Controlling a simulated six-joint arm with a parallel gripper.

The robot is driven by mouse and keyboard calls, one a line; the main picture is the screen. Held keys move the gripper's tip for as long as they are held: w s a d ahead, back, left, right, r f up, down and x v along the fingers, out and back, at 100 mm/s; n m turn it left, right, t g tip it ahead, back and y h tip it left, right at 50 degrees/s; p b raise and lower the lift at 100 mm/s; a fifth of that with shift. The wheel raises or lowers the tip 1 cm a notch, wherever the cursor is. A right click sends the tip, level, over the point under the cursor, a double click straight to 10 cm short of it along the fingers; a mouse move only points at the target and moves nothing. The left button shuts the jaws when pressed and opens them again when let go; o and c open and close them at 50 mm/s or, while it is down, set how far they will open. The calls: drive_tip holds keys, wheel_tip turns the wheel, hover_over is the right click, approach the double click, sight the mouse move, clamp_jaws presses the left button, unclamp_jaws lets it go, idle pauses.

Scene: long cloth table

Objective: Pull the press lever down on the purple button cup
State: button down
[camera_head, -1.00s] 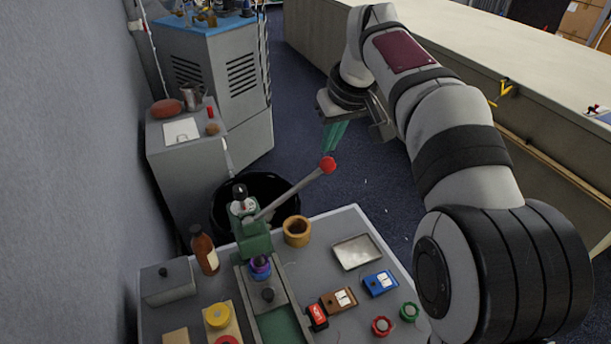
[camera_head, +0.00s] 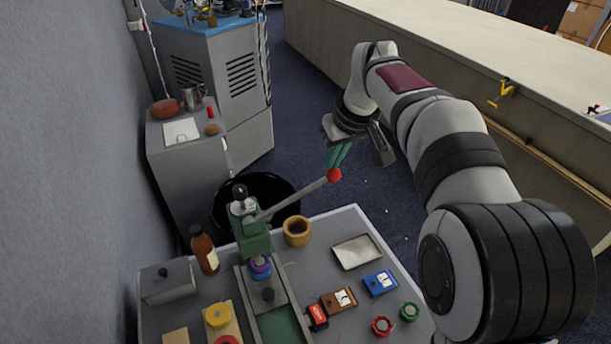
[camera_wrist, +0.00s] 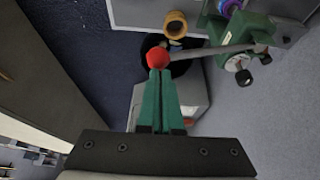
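The green press (camera_head: 253,235) stands on the grey work table. Its lever (camera_head: 292,200) slants up to the right and ends in a red ball (camera_head: 334,174) out past the table's back edge. The purple button cup (camera_head: 260,266) sits under the press head. My gripper (camera_head: 336,160), with green fingers, is just above the red ball. In the wrist view its fingers (camera_wrist: 157,74) lie side by side with nothing visible between them, and the tips meet or nearly meet the red ball (camera_wrist: 157,58). Actual contact is hard to tell.
A wooden cup (camera_head: 297,231) and a metal tray (camera_head: 356,252) are right of the press. A brown bottle (camera_head: 205,251) and a grey box (camera_head: 167,283) are on the left. A black bin (camera_head: 268,188) stands behind the press, with open floor to its right.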

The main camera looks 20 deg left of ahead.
sight(337, 171)
drive_tip(key=shift+f, duration=0.35)
drive_tip(key=shift+w+d+f, duration=0.15)
drive_tip(key=shift+f, duration=0.65)
drive_tip(key=shift+w+d+f, duration=0.15)
drive_tip(key=shift+f, duration=0.65)
drive_tip(key=shift+d+f, duration=0.1)
drive_tip(key=shift+f, duration=1.55)
wheel_tip(337, 171, down, 3)
